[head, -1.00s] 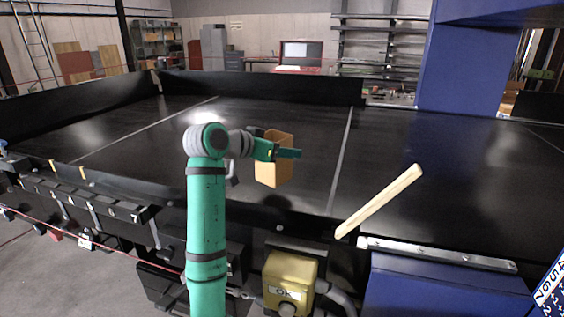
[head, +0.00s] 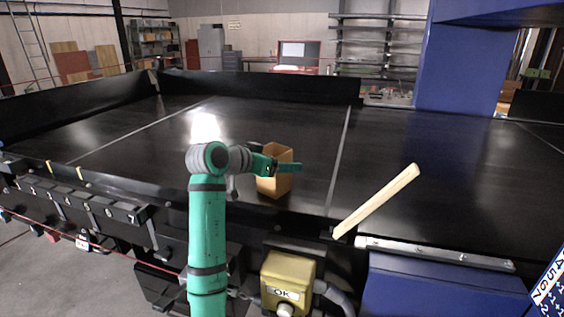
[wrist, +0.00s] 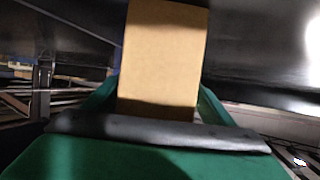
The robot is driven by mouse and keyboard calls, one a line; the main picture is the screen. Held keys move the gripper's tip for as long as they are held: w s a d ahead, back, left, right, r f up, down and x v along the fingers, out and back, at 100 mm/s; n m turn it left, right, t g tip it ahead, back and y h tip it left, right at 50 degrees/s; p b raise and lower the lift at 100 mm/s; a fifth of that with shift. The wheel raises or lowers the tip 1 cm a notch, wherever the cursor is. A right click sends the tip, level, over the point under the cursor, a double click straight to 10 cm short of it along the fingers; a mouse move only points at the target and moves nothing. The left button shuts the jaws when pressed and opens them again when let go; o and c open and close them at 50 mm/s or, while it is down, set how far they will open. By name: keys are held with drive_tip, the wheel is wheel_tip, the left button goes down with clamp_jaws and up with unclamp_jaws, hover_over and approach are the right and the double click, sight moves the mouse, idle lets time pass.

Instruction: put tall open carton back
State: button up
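The tall open carton (head: 276,184) is a plain tan box, upright with its open top facing up, at the near middle of the black conveyor belt (head: 270,125). My gripper (head: 284,166) reaches it from the left, with its green fingers at either side of the carton, and is shut on it. In the wrist view the carton (wrist: 162,60) stands between the green fingers. I cannot tell whether its base touches the belt.
A light wooden bar (head: 378,200) sticks up at an angle to the right of the carton. A yellow box marked OK (head: 288,277) sits below the belt's near edge. A blue column (head: 467,65) stands at the back right. The belt around the carton is clear.

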drive_tip(key=shift+s+r, duration=0.1)
drive_tip(key=shift+r, duration=0.1)
drive_tip(key=v, duration=1.1)
drive_tip(key=shift+s+a, duration=0.2)
drive_tip(key=shift+s, duration=0.1)
drive_tip(key=shift+r, duration=0.1)
